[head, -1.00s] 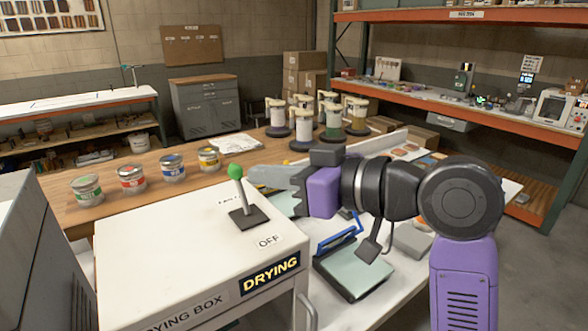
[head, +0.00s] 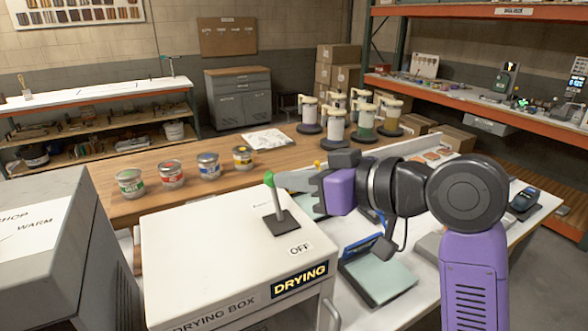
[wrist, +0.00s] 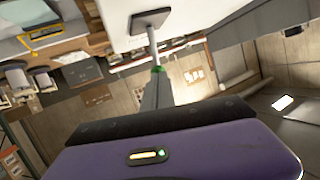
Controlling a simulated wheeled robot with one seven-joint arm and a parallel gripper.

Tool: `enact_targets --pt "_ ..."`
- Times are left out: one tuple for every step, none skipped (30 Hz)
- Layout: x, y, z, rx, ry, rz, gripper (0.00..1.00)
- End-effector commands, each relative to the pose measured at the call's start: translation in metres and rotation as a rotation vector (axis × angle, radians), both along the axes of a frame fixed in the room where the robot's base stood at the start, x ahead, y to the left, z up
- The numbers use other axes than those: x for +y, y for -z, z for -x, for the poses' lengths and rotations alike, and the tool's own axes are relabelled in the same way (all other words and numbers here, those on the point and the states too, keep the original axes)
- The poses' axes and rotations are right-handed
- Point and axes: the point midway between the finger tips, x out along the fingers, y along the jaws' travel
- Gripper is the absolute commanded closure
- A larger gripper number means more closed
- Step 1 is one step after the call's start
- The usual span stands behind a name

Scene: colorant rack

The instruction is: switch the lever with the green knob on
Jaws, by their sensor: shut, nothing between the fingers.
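The lever with the green knob (head: 269,178) stands on a dark square plate (head: 281,223) on top of the white drying box (head: 190,250). Its stem leans a little to the left in the head view. An "OFF" label (head: 299,249) lies on the near side of the plate. A small label on the far side is too small to read. My gripper (head: 279,182) is shut and empty, its tips at the right side of the knob, touching or almost touching. In the wrist view the fingers (wrist: 157,92) hide most of the knob (wrist: 158,69).
Several paint cans (head: 172,174) stand on the wooden bench behind the box. Several colorant dispensers (head: 335,128) stand farther back. A grey machine (head: 50,245) marked "WARM" is at the left. A blue-handled device (head: 375,275) lies right of the box.

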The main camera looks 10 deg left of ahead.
Motion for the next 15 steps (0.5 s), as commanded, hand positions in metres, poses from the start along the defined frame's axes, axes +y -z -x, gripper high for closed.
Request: enact_targets --pt "0.0022 -0.0039 -0.0028 0.012 -0.001 0.007 1.0" --pt "0.0042 -0.0021 -0.0054 0.013 -0.001 0.008 1.0" --pt "0.0057 0.0 -0.0078 0.012 0.0 0.008 1.0" --pt "0.006 0.0004 -0.0085 0.012 0.0 0.007 1.0" --pt "0.0062 0.0007 -0.0087 0.01 0.0 0.006 1.0" --pt "0.0061 0.0009 -0.0087 0.01 0.0 0.006 1.0" --pt "0.0061 0.001 -0.0085 0.01 0.0 0.006 1.0" --pt "0.0061 0.0011 -0.0085 0.01 0.0 0.006 1.0" --pt "0.0061 0.0011 -0.0085 0.01 0.0 0.006 1.0" --pt "0.0062 0.0013 -0.0084 0.01 0.0 0.006 1.0" --pt "0.0062 0.0013 -0.0084 0.01 0.0 0.006 1.0" --pt "0.0062 0.0014 -0.0084 0.011 0.0 0.007 1.0" --pt "0.0062 0.0016 -0.0083 0.011 0.0 0.007 1.0" --pt "0.0061 0.0017 -0.0082 0.011 0.0 0.007 1.0" --pt "0.0058 0.0019 -0.0078 0.011 0.0 0.007 1.0"
